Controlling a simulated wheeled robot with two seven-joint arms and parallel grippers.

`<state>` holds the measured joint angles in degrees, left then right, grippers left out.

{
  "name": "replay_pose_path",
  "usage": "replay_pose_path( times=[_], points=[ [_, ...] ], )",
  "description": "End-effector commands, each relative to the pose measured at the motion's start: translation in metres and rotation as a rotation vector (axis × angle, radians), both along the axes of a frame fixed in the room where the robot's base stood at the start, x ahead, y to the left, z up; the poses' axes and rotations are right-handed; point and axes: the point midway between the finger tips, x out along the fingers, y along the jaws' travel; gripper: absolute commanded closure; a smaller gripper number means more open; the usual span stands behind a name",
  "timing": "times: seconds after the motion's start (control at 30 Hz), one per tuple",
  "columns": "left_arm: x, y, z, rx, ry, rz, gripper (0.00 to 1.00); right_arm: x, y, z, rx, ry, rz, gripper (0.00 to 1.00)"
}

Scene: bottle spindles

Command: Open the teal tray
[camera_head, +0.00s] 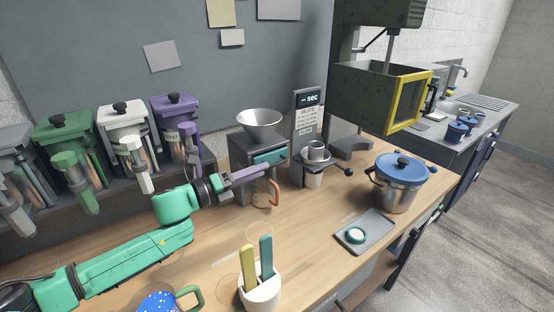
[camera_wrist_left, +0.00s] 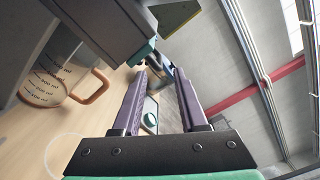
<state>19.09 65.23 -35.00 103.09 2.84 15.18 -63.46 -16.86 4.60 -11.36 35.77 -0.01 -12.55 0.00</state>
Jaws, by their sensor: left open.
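The teal tray (camera_head: 270,157) sits in the front of a grey machine (camera_head: 245,153) with a metal funnel on top. Its teal front lies close against the machine's face. In the left wrist view a teal edge (camera_wrist_left: 143,52) of it shows under the grey body, near the tip of the left-hand finger. My left gripper (camera_head: 262,172) has purple fingers, spread and empty. Its fingertips are just below and in front of the teal front. I cannot tell whether a finger touches it. My right gripper is not in view.
A measuring jug with an orange-brown handle (camera_head: 275,193) stands under the machine, close to my fingers.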

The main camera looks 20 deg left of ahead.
Motion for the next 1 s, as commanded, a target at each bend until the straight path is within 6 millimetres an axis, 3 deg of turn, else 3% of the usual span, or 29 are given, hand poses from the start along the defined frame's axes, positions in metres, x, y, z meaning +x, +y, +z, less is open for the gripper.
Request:
replay_pose_path(
  times=[0.1, 0.3, 0.6, 0.7, 0.73, 1.0],
  points=[
    [0.020, -0.017, 0.009, -0.003, -0.004, 0.000, 0.58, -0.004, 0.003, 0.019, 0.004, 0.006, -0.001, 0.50],
    [0.046, -0.039, 0.004, -0.001, -0.001, -0.002, 0.58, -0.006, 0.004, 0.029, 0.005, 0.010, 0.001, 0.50],
    [0.049, -0.042, 0.000, 0.003, 0.000, -0.002, 0.58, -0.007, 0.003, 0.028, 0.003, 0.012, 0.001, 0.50],
    [0.049, -0.042, 0.000, 0.002, 0.000, -0.002, 0.96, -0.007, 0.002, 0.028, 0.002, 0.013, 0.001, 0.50],
    [0.049, -0.042, 0.000, 0.002, 0.000, -0.002, 1.00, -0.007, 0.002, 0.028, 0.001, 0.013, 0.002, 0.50],
    [0.049, -0.042, 0.002, 0.002, -0.003, -0.002, 1.00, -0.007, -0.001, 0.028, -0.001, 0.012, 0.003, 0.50]
  ],
)
